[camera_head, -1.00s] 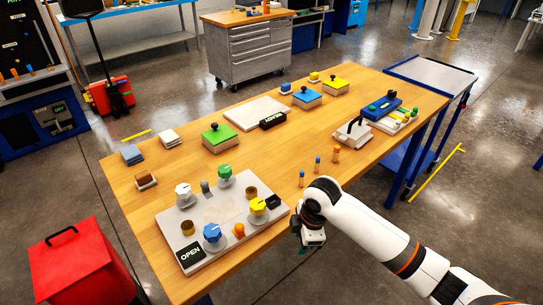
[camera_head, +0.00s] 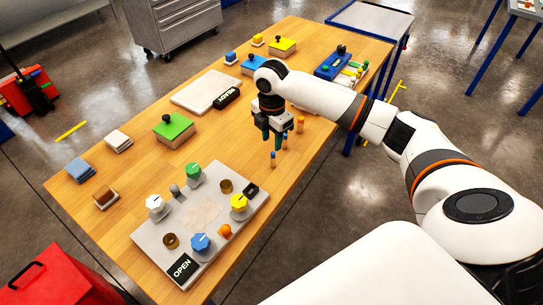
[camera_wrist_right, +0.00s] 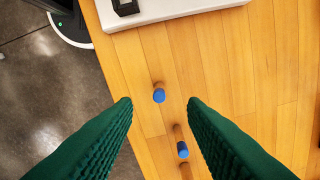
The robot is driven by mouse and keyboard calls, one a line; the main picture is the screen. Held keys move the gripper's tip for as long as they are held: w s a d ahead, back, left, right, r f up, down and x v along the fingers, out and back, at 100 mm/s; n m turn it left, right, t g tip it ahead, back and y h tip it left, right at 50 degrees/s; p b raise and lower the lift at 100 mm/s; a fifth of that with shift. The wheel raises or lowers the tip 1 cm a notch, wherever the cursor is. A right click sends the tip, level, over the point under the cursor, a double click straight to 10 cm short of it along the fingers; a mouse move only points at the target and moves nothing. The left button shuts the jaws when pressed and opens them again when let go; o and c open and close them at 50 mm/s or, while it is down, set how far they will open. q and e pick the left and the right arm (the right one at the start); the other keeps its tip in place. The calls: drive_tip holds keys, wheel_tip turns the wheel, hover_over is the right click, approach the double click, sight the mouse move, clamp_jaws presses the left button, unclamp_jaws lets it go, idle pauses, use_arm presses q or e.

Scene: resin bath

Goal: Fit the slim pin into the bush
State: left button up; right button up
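A slim blue-topped pin (camera_head: 272,159) stands upright on the wooden table. A second blue-topped pin (camera_head: 285,143) and an orange pin (camera_head: 300,124) stand behind it in a row. My right gripper (camera_head: 272,142) points down above the front pins, its green fingers apart and empty. In the right wrist view a blue-topped pin (camera_wrist_right: 159,95) shows in the gap between the fingertips, and another (camera_wrist_right: 182,150) lies nearer the right finger. Two brass bushes, one at right (camera_head: 226,186) and one at left (camera_head: 171,241), sit on the grey panel (camera_head: 215,239). My left gripper is out of view.
The panel also carries white (camera_head: 155,204), green (camera_head: 193,173), yellow (camera_head: 239,203) and blue (camera_head: 201,243) knobs and an orange piece (camera_head: 225,231). A green block (camera_head: 173,128) and a pale plate (camera_head: 204,91) lie farther back. Bare table surrounds the pins.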

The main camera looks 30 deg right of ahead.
sight(273, 153)
drive_tip(key=shift+f, duration=0.65)
drive_tip(key=shift+w+f, duration=0.15)
drive_tip(key=shift+f, duration=0.5)
drive_tip(key=f, duration=0.1)
drive_tip(key=f+p, duration=0.2)
drive_tip(key=f, duration=0.1)
drive_tip(key=shift+s+d+f, duration=0.1)
drive_tip(key=shift+s+d, duration=0.1)
drive_tip(key=shift+s, duration=0.05)
drive_tip(key=shift+w+f, duration=0.1)
drive_tip(key=shift+f, duration=0.3)
drive_tip(key=shift+c, duration=0.6)
drive_tip(key=shift+r, duration=0.1)
clamp_jaws()
